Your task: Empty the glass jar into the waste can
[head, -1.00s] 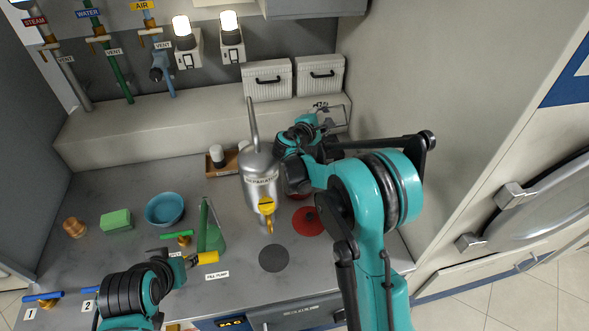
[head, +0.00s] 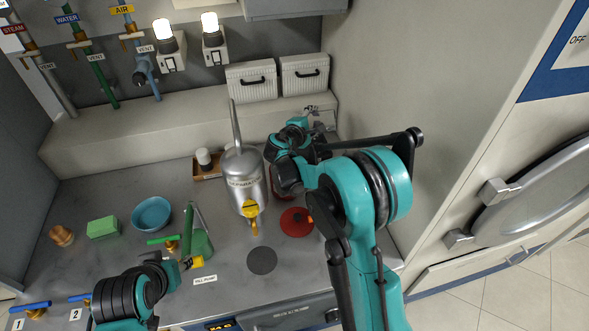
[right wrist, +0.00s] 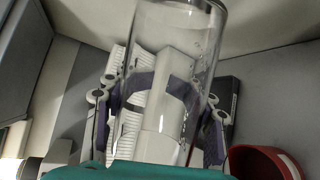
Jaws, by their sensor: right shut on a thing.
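The clear glass jar (right wrist: 190,40) stands between the fingers of my right gripper (right wrist: 160,125) in the right wrist view, gripped and slightly tilted. Small dark specks show on its right side. In the head view the right gripper (head: 314,124) is largely hidden behind my right arm, near the back ledge. A red can (right wrist: 264,163), likely the waste can, shows at the lower right of the wrist view, apart from the jar.
The metal separator (head: 243,178) with a yellow valve stands mid-counter, close left of my right arm. A red disc (head: 297,222) and dark disc (head: 262,261) lie nearby. A blue bowl (head: 151,214) and green sponge (head: 103,227) are left. White boxes (head: 251,82) stand on the ledge.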

